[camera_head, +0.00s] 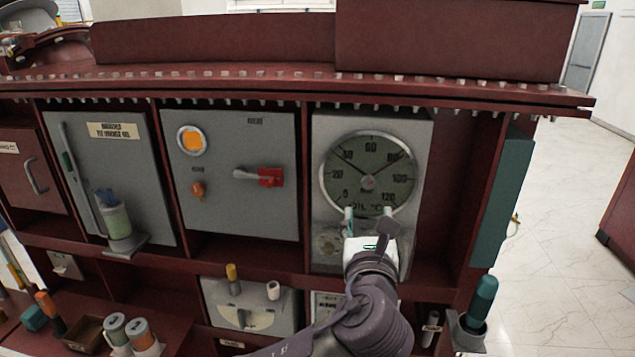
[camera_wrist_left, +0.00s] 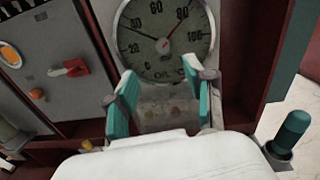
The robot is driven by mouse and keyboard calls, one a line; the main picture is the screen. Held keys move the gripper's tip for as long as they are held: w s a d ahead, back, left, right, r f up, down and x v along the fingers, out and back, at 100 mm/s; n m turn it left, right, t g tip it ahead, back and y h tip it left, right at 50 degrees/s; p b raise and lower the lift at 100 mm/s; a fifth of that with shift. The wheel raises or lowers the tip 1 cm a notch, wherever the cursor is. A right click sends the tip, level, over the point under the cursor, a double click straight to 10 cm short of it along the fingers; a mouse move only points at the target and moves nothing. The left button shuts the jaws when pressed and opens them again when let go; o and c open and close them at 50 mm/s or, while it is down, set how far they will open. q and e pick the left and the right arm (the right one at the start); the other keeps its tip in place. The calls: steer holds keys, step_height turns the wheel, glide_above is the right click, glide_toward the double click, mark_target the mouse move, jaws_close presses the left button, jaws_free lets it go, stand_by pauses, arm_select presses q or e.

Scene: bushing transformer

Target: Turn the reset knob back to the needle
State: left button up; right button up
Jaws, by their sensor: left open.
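The round oil gauge (camera_head: 341,186) has a green-grey face and a pale rim on a grey panel; it also shows in the left wrist view (camera_wrist_left: 140,58). A dark needle points up-left, near 40. A reddish pointer points up-right, near 80. My left gripper (camera_head: 368,213) is open, its teal fingers apart at the gauge's lower edge, below the knob. In the left wrist view the gripper (camera_wrist_left: 160,80) has nothing between its fingers. My right gripper is out of view.
Left of the gauge is a grey panel (camera_head: 225,218) with a red-based lever (camera_head: 270,177) and an orange lamp (camera_head: 193,140). A teal-handled tool (camera_head: 482,300) stands in a holder at the lower right. A dark red ledge (camera_head: 450,92) runs above the gauge.

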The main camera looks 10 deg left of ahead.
arm_select(q)
steer(key=p, duration=0.2)
glide_toward(369, 184)
steer(key=w, duration=0.3)
steer(key=w+p, duration=0.1)
steer(key=w, duration=0.1)
steer(key=w+p, duration=0.1)
steer(key=w, duration=0.2)
steer(key=shift+a+r, duration=0.15)
steer(key=shift+a, duration=0.2)
steer(key=shift+w+p, duration=0.35)
steer(key=shift+w, duration=0.4)
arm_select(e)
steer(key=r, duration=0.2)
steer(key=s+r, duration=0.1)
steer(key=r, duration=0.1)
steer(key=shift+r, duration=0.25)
arm_select(q)
jaws_close()
